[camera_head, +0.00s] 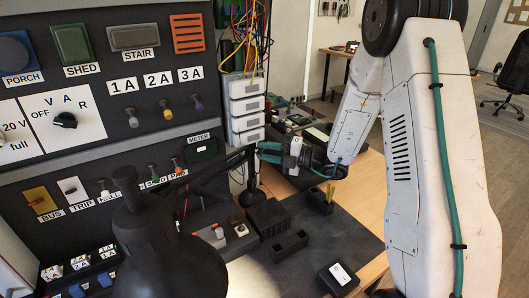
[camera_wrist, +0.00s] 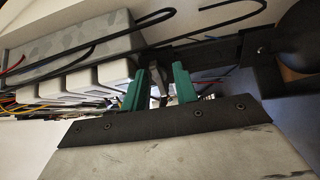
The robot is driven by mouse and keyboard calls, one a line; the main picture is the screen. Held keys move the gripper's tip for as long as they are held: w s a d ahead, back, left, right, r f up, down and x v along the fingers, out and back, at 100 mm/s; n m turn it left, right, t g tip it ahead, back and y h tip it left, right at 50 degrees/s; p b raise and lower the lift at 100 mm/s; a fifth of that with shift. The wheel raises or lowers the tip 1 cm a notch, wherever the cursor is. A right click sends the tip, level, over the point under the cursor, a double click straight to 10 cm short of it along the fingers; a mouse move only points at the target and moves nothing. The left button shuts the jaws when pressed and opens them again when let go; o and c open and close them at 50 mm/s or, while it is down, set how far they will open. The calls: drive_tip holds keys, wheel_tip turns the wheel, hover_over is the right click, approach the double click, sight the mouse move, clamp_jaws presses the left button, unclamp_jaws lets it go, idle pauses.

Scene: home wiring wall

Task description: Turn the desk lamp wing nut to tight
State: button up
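The black desk lamp (camera_head: 165,245) fills the lower left foreground of the head view. Its thin arm runs up and right to a joint near the wall of switches. My gripper (camera_head: 262,152) is at that joint, with its green fingers pointing left. In the wrist view my gripper (camera_wrist: 159,85) has its two green fingers apart. A small dark grey piece, which looks like the wing nut (camera_wrist: 157,72), stands between them, with narrow gaps seeming to show on both sides. The nut's angle is hard to make out, and in the head view the fingers hide it.
The switch panel (camera_head: 130,85) is close on the left, with loose wires and white boxes (camera_head: 244,105) behind the gripper. Black bins (camera_head: 268,217), a black holder (camera_head: 321,201) and a meter (camera_head: 340,274) stand on the desk mat. A dark bar (camera_wrist: 205,50) lies just beyond the fingertips.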

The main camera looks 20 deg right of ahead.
drive_tip(key=v, duration=0.8)
idle(0.4)
